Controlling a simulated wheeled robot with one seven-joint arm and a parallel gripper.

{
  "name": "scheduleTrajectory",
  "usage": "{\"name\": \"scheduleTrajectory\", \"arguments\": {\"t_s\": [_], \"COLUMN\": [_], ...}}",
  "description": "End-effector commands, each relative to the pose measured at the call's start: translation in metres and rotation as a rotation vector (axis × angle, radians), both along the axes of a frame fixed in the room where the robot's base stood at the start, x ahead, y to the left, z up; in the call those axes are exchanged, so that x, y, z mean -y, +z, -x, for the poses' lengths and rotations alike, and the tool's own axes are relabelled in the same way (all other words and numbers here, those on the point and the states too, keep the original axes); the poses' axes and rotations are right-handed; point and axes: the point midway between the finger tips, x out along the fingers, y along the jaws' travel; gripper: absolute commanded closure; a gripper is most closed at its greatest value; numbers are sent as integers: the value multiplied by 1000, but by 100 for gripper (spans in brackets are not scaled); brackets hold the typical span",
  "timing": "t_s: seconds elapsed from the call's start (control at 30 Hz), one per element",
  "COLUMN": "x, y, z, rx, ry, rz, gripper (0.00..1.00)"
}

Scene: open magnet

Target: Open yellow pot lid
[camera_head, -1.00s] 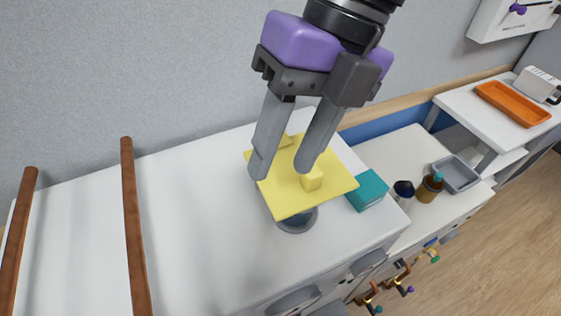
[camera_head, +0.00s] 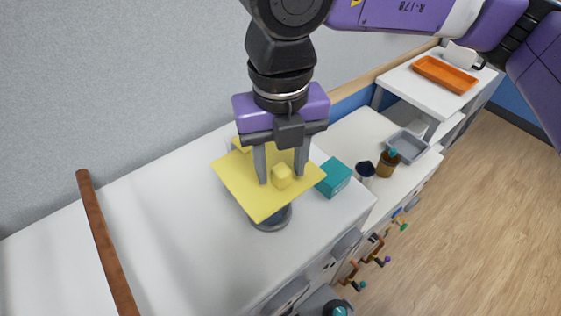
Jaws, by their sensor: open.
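The yellow lid (camera_head: 250,193) is a flat square plate with a small yellow block-shaped knob (camera_head: 282,177) on top. It lies on a dark grey round pot (camera_head: 272,220), which shows only below the lid's front edge. My gripper (camera_head: 281,180) points down over the lid, its two grey fingers apart, one on each side of the knob. I cannot tell whether the fingers touch the knob or the lid.
A teal box (camera_head: 334,178) stands close to the right of the lid. Beyond it are a dark cup (camera_head: 365,171), a brown bottle (camera_head: 386,163) and a grey tray (camera_head: 407,145). A brown bar (camera_head: 105,240) is at left. The white counter (camera_head: 190,240) is clear left of the pot.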

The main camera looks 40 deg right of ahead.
Motion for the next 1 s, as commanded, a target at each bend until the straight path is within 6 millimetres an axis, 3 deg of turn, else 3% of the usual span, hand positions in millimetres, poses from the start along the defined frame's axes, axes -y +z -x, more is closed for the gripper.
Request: {"name": "scheduleTrajectory", "arguments": {"t_s": [0.4,0.63,1.0], "x": [0,0,0], "y": [-11,-11,-11], "z": [0,0,0], "rx": [1,1,1], "ry": [1,1,1], "rz": [-1,0,0], "gripper": [56,100,100]}}
